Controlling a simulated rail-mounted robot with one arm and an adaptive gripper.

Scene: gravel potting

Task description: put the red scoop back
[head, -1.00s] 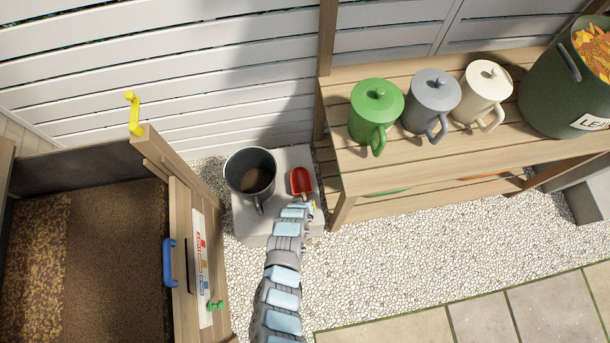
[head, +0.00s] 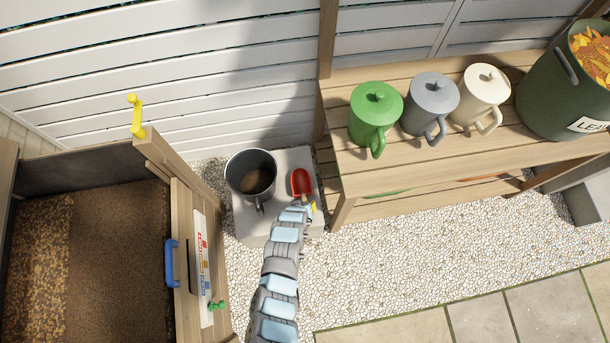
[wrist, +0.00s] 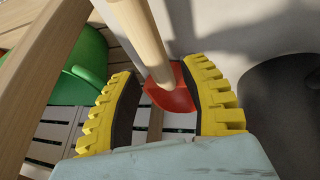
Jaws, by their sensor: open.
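The red scoop (head: 301,183) is on the pale block (head: 278,229), to the right of a dark grey bucket (head: 250,176) with brown contents. In the head view my gripper (head: 309,207) is at the scoop's near end, and my arm partly hides that spot. In the wrist view the scoop's red part (wrist: 172,98) and its pale wooden handle (wrist: 150,40) show between the two yellow-and-black fingers of my gripper (wrist: 163,75). The fingers are apart, with a gap visible on the left side; contact on the right side is unclear.
The wooden bench (head: 420,165) stands close on the right, with green (head: 376,112), grey (head: 431,100) and cream (head: 487,93) lidded jugs on it. A wooden soil box (head: 182,250) stands on the left. Gravel (head: 390,255) lies open in front.

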